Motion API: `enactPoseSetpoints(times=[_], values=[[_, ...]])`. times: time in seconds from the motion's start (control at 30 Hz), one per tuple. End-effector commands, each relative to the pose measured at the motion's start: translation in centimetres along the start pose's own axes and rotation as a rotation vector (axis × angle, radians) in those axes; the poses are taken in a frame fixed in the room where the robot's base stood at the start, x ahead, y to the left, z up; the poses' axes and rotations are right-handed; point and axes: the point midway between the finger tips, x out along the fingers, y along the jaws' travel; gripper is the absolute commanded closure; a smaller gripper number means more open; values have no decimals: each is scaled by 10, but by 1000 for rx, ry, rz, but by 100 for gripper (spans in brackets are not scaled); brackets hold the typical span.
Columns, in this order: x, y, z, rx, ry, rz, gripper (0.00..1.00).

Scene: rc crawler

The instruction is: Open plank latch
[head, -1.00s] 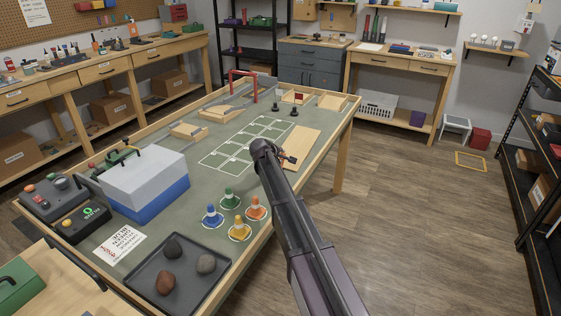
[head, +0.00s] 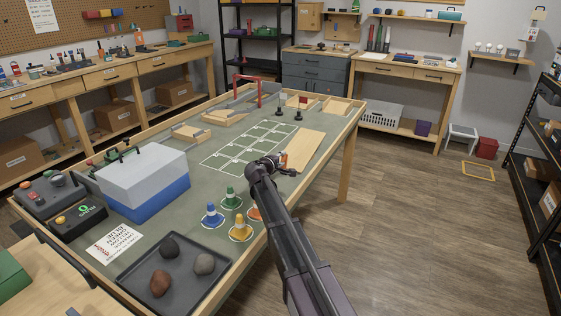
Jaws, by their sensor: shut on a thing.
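The pale wooden plank (head: 304,150) lies flat along the right edge of the green-topped table (head: 205,182). My gripper (head: 283,161) is at the plank's near left end, low over the table. It is shut on a small part there, taken to be the plank latch. My gripper and its wrist hide most of the latch, so its position cannot be told. A small reddish patch shows beside the fingers.
Traffic cones (head: 231,197) stand close left of my arm, which partly covers the orange one (head: 254,213). A rock tray (head: 186,266) and a blue-white box (head: 146,181) are at the near left. The marked grid (head: 250,145) is clear.

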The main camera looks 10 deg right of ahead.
Motion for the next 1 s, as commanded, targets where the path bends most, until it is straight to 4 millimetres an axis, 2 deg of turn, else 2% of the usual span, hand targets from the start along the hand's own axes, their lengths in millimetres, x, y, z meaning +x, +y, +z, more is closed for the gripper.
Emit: enactPoseSetpoints(times=[0.23,0.27,0.33,0.37,0.63,0.67,0.73,0.87,1.0], values=[[0,0,1,0,-2,-1,100],[0,0,1,0,-2,-1,49],[0,0,1,0,-2,-1,28],[0,0,1,0,-2,-1,23],[0,0,0,0,-1,-1,23],[0,0,0,0,-1,-1,26],[0,0,0,0,-1,-1,47],[-3,1,8,3,-10,-5,49],[-8,3,32,16,-45,-17,49]])
